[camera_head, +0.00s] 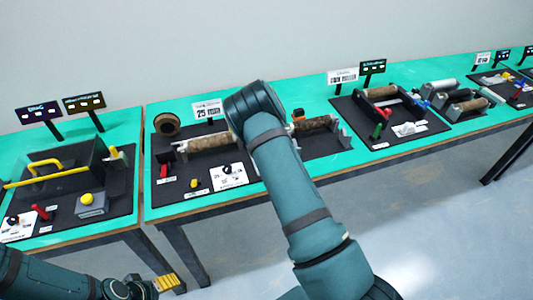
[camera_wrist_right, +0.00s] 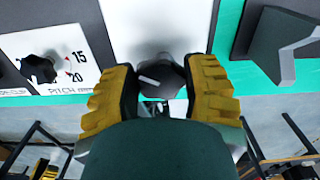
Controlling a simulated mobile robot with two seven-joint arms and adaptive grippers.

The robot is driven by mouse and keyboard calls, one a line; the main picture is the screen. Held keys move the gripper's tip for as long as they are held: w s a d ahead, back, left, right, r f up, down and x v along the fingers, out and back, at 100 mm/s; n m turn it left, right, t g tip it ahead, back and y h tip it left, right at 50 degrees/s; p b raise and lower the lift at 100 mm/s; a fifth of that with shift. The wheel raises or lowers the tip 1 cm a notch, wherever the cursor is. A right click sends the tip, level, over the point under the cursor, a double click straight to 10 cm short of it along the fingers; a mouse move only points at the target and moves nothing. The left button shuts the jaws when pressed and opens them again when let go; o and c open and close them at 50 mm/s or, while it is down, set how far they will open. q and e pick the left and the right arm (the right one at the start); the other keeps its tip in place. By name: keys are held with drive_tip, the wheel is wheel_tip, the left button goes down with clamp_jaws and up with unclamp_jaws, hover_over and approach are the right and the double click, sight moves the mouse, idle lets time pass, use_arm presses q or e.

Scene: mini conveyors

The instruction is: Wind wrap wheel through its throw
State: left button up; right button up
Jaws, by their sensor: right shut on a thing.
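A dark lobed wheel (camera_wrist_right: 162,76), which I take to be the wrap wheel, stands in front of a pale panel in the right wrist view. My right gripper (camera_wrist_right: 163,92) has its yellow-padded fingers on either side of it and is shut on it. In the head view my right arm covers this gripper and the wheel. My left gripper (camera_head: 152,287) is low at the left in the head view, away from the tables. Its yellow fingers are too small and partly turned away to show whether they are open.
A black pitch knob (camera_wrist_right: 40,68) on a white scale sits left of the held wheel. A dark angled bracket (camera_wrist_right: 285,45) is to its right. Brown rollers (camera_head: 208,142) and a red handle (camera_head: 164,171) are on the station by my arm. A yellow-barred station (camera_head: 45,178) stands left.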

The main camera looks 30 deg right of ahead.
drive_tip(key=o, duration=1.2)
wheel_tip(320, 180, up, 12)
